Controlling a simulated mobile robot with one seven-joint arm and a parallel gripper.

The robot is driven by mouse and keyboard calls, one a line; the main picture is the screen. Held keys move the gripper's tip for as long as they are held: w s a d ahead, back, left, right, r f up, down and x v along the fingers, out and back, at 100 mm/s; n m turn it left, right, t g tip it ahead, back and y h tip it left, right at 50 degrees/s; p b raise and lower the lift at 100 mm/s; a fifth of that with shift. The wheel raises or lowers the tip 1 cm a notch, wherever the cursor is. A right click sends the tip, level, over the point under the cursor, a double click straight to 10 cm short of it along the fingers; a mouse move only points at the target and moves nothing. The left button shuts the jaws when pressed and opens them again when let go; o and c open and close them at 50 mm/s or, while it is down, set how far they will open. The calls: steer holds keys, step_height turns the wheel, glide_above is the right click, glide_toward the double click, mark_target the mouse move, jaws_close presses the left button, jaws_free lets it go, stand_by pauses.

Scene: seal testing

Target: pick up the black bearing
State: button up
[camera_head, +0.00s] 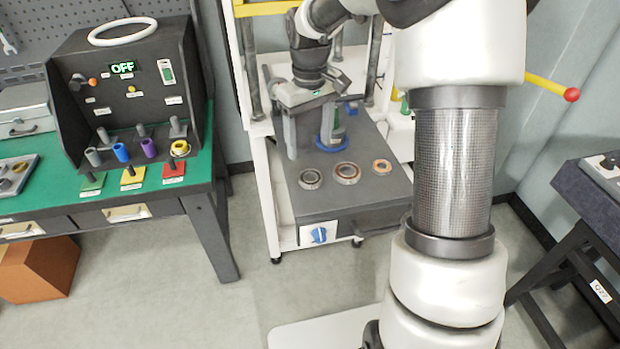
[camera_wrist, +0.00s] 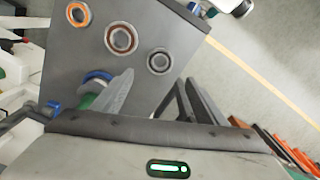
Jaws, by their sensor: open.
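The black bearing (camera_head: 310,179) is a small dark ring with a grey metal rim. It lies flat on the dark top of the cart, at the left end of a row of bearings. In the wrist view the black bearing (camera_wrist: 159,61) is at the right end of that row, clear of the fingers. My gripper (camera_head: 308,132) is open and empty above the rear of the cart top, behind the row. In the wrist view my gripper's fingers (camera_wrist: 150,97) show apart below the bearings in the picture.
A larger brown-ringed bearing (camera_head: 347,173) lies beside the black one, then an orange bearing (camera_head: 381,166). A blue ring (camera_head: 331,145) with a green part stands behind them, close to my gripper. The green bench (camera_head: 50,195) is left. The cart top's front strip is clear.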

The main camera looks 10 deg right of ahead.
mark_target(310, 180)
step_height(310, 180, down, 10)
steer(key=c, duration=1.3)
